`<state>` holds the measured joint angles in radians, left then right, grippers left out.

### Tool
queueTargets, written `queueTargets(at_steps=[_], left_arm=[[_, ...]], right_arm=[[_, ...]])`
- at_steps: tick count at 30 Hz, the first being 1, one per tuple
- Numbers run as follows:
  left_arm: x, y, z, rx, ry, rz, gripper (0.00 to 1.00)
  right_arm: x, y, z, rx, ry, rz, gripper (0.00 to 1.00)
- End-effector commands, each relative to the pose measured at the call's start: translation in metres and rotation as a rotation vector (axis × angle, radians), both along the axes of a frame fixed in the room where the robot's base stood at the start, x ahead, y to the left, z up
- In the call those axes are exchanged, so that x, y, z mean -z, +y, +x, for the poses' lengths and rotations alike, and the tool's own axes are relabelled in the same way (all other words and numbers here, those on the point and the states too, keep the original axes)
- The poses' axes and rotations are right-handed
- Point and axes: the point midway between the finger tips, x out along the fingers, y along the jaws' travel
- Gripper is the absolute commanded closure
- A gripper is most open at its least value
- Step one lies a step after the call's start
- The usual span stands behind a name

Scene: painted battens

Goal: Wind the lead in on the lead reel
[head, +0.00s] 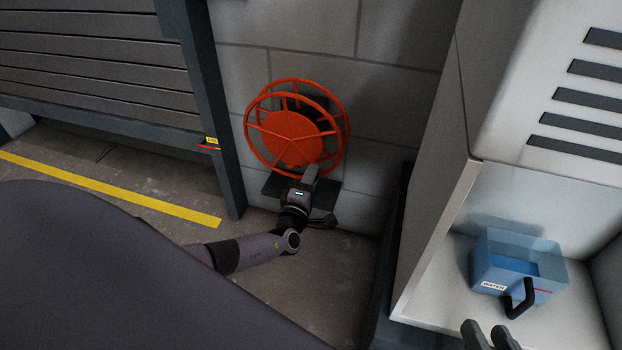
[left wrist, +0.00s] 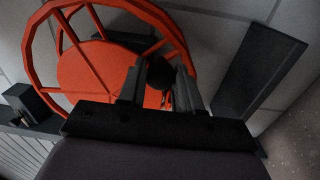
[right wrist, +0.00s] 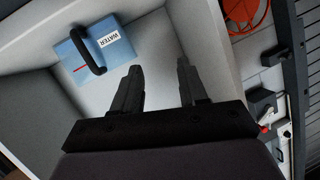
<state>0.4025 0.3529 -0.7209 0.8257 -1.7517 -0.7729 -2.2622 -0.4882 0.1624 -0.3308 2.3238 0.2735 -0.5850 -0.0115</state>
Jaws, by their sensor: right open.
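The lead reel (head: 290,135) is an orange spoked wheel with a solid disc, mounted low on the grey block wall. My left gripper (head: 307,182) is at its lower right edge, in front of the rim. In the left wrist view a dark round knob (left wrist: 160,73) sits between the left fingers (left wrist: 160,85), with the orange reel (left wrist: 95,70) behind. I cannot tell whether the fingers press on the knob. The lead is not clearly seen. My right gripper (head: 488,337) is open and empty near the cabinet; it also shows in the right wrist view (right wrist: 161,85).
A blue water container (head: 515,268) with a dark handle stands in a pale open cabinet (head: 435,240) at right. A slatted shutter (head: 100,65) with a dark post (head: 215,120) is left of the reel. A yellow line (head: 110,190) crosses the floor.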

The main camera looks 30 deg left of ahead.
Motion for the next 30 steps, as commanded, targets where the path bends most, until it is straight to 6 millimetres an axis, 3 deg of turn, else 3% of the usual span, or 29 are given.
queueTargets(at_steps=[1, 2, 12, 18, 24, 30], left_arm=[[-0.002, 0.001, 0.001, -0.002, -0.003, 0.0, 0.49], [-0.002, 0.001, 0.001, -0.001, -0.003, -0.001, 0.43], [-0.001, -0.001, -0.003, 0.0, 0.0, -0.001, 0.43], [-0.002, -0.008, -0.03, 0.001, 0.002, -0.001, 0.43], [0.0, -0.014, -0.058, 0.0, 0.0, 0.0, 0.43], [0.002, -0.017, -0.068, -0.001, -0.002, -0.001, 0.43]], right_arm=[[0.0, 0.0, 0.0, 0.0, 0.0, 0.0, 0.57], [0.0, 0.0, 0.0, 0.0, 0.0, 0.0, 0.57], [-0.003, 0.001, 0.0, -0.001, 0.002, 0.004, 0.57], [-0.007, 0.01, 0.003, -0.013, 0.061, 0.049, 0.57], [-0.007, 0.0, 0.0, 0.007, 0.066, -0.007, 0.57], [-0.006, -0.004, -0.001, 0.016, 0.061, -0.034, 0.57]])
